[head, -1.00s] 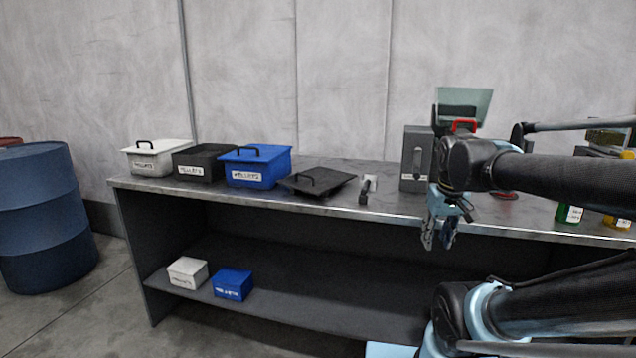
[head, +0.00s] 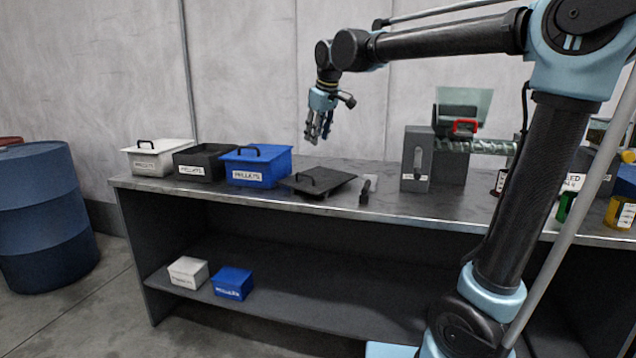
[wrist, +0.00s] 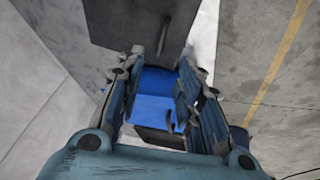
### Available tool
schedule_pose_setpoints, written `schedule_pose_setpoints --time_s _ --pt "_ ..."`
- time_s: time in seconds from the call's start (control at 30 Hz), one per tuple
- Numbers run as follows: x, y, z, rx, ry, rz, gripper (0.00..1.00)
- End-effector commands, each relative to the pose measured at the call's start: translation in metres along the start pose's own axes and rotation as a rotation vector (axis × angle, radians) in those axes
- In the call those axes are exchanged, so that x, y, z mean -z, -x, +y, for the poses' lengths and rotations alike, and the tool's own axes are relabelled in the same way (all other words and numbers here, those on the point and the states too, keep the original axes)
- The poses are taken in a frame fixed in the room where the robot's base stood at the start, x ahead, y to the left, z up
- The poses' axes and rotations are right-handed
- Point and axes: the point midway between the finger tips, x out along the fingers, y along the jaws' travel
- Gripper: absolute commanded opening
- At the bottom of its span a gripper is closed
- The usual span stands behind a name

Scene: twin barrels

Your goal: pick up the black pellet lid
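The black pellet lid (head: 335,184) lies on the bench just right of the blue pellet bin (head: 258,168), with its handle on top. My gripper (head: 319,138) hangs above and behind the lid in the head view, fingers pointing down and apart from it. In the wrist view my gripper (wrist: 162,62) is open, with nothing held between the fingers. A dark flat panel (wrist: 125,22) with a handle, which looks like the lid, shows at the top there. Blue surfaces (wrist: 155,85), apparently the blue bin, show between the fingers.
An open black bin (head: 199,167) and a lidded white bin (head: 150,160) stand left of the blue bin. A small dark tool (head: 365,190) and a grey box (head: 416,160) are right of the lid. Small white and blue boxes sit on the lower shelf (head: 330,305).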

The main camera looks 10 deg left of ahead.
Motion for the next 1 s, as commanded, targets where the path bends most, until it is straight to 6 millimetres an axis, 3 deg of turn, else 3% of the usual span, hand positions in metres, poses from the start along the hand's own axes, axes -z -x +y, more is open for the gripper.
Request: schedule_pose_setpoints --time_s 0.17,0.7,1.0 --pt "0.017 -0.006 -0.007 0.004 0.03 0.01 0.33" --pt "0.017 -0.096 -0.006 0.003 0.027 0.009 0.33" --pt "0.017 -0.122 -0.006 0.003 0.027 0.009 0.33"
